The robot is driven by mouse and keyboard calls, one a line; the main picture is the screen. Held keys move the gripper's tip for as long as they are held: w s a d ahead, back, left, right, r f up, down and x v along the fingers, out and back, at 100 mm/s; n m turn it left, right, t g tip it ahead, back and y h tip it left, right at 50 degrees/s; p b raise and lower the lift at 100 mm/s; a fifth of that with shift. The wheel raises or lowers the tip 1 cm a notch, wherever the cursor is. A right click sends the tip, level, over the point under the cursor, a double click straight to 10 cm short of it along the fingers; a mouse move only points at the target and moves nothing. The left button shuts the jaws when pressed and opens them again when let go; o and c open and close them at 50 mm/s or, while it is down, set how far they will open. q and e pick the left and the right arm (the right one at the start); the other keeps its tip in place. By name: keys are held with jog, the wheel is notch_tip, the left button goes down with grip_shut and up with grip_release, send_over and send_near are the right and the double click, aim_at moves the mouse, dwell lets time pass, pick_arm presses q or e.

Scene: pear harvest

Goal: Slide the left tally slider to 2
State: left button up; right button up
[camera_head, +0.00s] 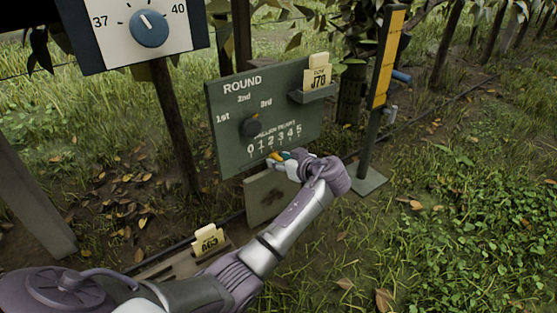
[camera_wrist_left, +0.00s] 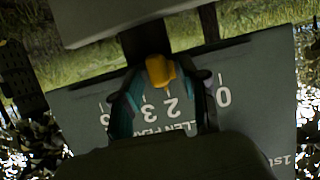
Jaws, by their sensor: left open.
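The green tally board (camera_head: 232,150) bears a scale from 0 to 5 along its lower part. The yellow slider knob (camera_head: 275,157) shows beside my left gripper (camera_head: 280,158) at the board's lower edge. In the left wrist view the board (camera_wrist_left: 265,115) appears upside down, with the yellow knob (camera_wrist_left: 160,70) near the 2. My left gripper (camera_wrist_left: 165,100) is open, with its teal fingers on either side of the knob. Whether they touch it, and the knob's exact mark, I cannot tell. The 1 is hidden behind a finger. My right gripper is not in view.
A tag marked J70 (camera_head: 317,77) stands in a holder at the board's upper right. A dial panel (camera_head: 110,30) is at upper left. A yellow gauge post (camera_head: 388,60) stands to the right.

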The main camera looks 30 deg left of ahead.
pick_arm(q)
jog(key=v, duration=1)
jog(key=shift+d+r, duration=0.2)
jog(key=shift+d, duration=0.1)
